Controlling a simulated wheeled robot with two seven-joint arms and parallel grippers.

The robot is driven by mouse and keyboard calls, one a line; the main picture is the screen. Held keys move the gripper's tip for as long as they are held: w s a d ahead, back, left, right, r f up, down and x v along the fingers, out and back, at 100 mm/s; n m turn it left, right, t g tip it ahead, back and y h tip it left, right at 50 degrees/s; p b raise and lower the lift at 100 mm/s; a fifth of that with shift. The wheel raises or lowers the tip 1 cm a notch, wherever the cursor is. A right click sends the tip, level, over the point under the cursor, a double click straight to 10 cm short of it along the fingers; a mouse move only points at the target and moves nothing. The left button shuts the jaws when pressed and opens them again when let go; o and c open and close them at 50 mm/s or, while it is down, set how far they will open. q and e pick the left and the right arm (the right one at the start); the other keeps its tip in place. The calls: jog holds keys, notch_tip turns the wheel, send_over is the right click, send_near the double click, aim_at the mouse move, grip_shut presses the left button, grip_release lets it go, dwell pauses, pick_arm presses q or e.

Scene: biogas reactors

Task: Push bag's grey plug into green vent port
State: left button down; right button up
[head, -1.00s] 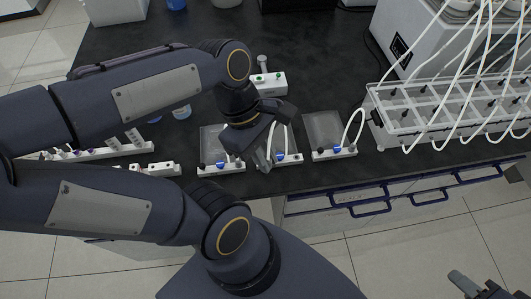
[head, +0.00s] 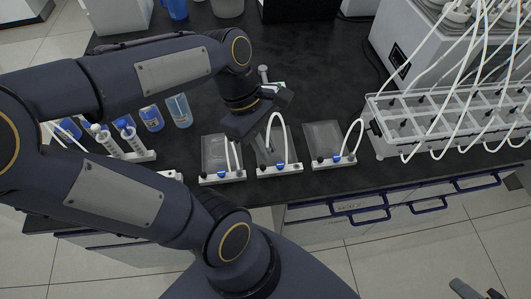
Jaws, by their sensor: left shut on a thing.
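Three flat clear bags with white front bars lie on the dark bench: a left bag (head: 214,150), a middle bag (head: 291,146) and a right bag (head: 322,134). Each bar has a blue part and dark fittings, and white tubes arch above the bags. My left gripper (head: 267,158) points down over the left part of the middle bag and is shut. What it holds, likely the grey plug, is too small and hidden to make out. The green vent port is not clear; a pale block behind my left wrist is mostly hidden. My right gripper (head: 477,292) is empty, fingers apart, at the lower right.
A clear rack (head: 378,142) with many white tubes stands at the right. Blue-labelled bottles (head: 151,118) and a white tube holder (head: 142,157) stand at the left. The bench front edge and blue drawer handles (head: 360,203) lie in front of the bags.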

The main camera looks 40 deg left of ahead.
pick_arm(q)
jog(key=w+a+p, duration=0.7)
jog(key=w+a, duration=1.7)
jog(key=shift+w, duration=0.2)
dwell(1.0)
jog(key=shift+f, duration=0.15)
jog(key=shift+f+b, duration=2.7)
jog(key=shift+f, duration=2.95)
jog(key=shift+f, duration=0.45)
